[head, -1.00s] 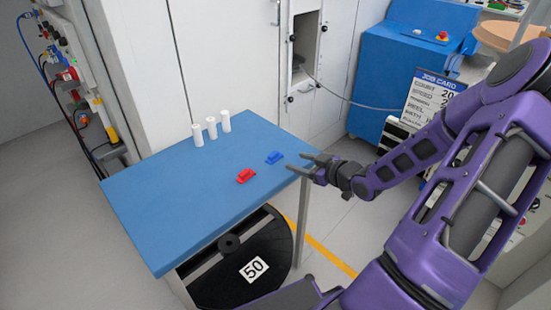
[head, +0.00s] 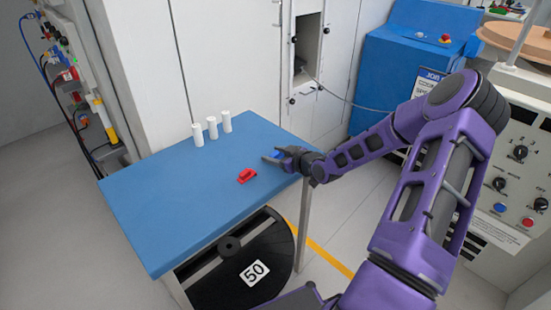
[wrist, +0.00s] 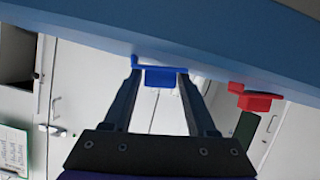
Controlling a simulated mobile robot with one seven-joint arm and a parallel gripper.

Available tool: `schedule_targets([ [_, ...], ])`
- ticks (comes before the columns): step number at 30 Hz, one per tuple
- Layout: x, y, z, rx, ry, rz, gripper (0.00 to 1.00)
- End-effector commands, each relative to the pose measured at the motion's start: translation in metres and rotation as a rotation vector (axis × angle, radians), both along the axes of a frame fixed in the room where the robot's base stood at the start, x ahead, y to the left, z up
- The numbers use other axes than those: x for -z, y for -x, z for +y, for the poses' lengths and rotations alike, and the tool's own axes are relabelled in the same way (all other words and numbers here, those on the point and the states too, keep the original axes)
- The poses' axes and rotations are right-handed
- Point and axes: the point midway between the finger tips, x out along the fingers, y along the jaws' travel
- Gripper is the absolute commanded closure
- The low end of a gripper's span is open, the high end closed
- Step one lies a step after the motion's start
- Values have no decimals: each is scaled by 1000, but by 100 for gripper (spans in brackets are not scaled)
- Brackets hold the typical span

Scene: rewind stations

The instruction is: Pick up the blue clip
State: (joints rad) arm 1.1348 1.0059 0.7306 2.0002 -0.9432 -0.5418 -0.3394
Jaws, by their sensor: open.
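The blue clip (head: 276,154) lies near the right edge of the blue table and is mostly hidden behind my fingers in the head view. In the wrist view the blue clip (wrist: 159,77) shows between my two fingertips, with a finger on each side. My gripper (head: 271,157) is open at the table's right edge, low over the top. In the wrist view my gripper (wrist: 159,88) holds nothing; I cannot tell whether the fingers touch the clip.
A red clip (head: 247,176) lies on the blue table (head: 180,200) close to the blue clip, and the red clip also shows in the wrist view (wrist: 254,99). Three white cylinders (head: 212,128) stand at the table's back. The table's left and front are clear.

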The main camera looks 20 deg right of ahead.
Motion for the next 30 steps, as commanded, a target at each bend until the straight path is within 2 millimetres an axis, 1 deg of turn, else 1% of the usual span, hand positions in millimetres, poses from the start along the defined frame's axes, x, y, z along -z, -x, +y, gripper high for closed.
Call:
schedule_targets([
  [6,0,-1,0,0,0,0,43],
  [8,0,-1,0,0,1,0,53],
  [9,0,-1,0,0,1,0,60],
  [14,0,0,0,0,1,0,89],
  [15,0,0,0,0,1,0,96],
  [16,0,0,0,0,1,0,100],
  [25,-3,-1,0,0,2,-1,100],
  [28,-15,-1,-1,0,5,-3,100],
  [30,-28,-1,-1,0,5,-3,100],
])
